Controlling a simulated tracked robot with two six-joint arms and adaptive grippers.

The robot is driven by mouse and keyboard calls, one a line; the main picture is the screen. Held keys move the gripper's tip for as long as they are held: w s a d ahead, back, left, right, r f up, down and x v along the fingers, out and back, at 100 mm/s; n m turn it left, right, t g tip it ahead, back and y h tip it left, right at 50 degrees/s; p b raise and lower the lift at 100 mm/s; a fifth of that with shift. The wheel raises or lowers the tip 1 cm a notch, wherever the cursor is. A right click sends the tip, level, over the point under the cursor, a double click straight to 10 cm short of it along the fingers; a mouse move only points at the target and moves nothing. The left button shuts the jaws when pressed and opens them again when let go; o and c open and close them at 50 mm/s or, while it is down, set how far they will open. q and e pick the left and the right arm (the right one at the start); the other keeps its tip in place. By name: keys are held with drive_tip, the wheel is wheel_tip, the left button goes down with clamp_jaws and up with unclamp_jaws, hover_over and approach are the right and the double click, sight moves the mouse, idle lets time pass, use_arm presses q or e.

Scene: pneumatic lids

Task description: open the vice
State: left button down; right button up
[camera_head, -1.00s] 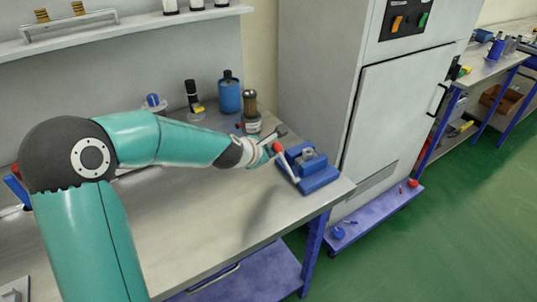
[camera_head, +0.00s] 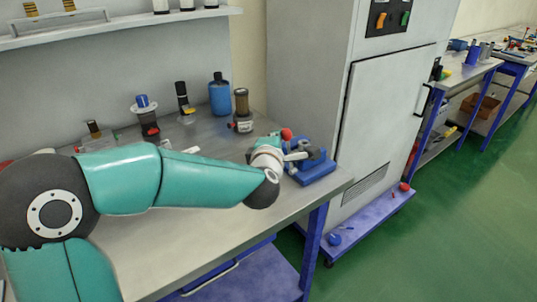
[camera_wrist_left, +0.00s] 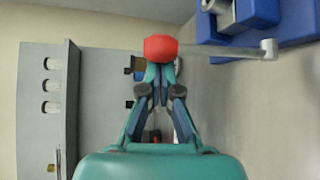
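The blue vice (camera_head: 318,172) sits at the right end of the metal bench. Its handle is a light grey bar with a red knob (camera_head: 286,134). In the left wrist view the red knob (camera_wrist_left: 161,48) is at my fingertips, and the bar (camera_wrist_left: 220,52) runs right from it past the vice's blue body (camera_wrist_left: 255,14). My left gripper (camera_head: 279,140) has its fingers drawn together at the knob, shut on it; the knob hides the very tips in the left wrist view (camera_wrist_left: 161,66). My wrist hides part of the handle in the head view. My right gripper is not in view.
A blue bottle (camera_head: 220,97), a brown-topped cylinder (camera_head: 242,112) and several small parts stand along the bench's back. A tall grey cabinet (camera_head: 385,120) is just right of the vice. The bench's front (camera_head: 190,240) is clear.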

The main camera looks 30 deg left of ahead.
use_arm(q)
drive_tip(key=d+b, duration=0.1)
drive_tip(key=b, duration=0.1)
drive_tip(key=d+m+t+y+b, duration=0.1)
drive_tip(key=b, duration=0.1)
drive_tip(key=shift+s+d+m+t, duration=0.2)
drive_tip(key=shift+s+m+t, duration=0.1)
drive_tip(key=shift+s, duration=0.05)
drive_tip(key=shift+s+d+r+m+t+b, duration=0.2)
drive_tip(key=shift+d+m+t+b, duration=0.1)
drive_tip(key=shift+b, duration=0.5)
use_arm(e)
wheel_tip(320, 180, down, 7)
use_arm(q)
drive_tip(key=shift+a, duration=0.25)
drive_tip(key=a+b, duration=0.3)
drive_tip(key=a, duration=0.1)
drive_tip(key=v, duration=1)
drive_tip(key=shift+d+p, duration=0.25)
drive_tip(key=shift+p, duration=0.15)
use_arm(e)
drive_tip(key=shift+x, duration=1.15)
use_arm(q)
drive_tip(key=shift+s, duration=0.1)
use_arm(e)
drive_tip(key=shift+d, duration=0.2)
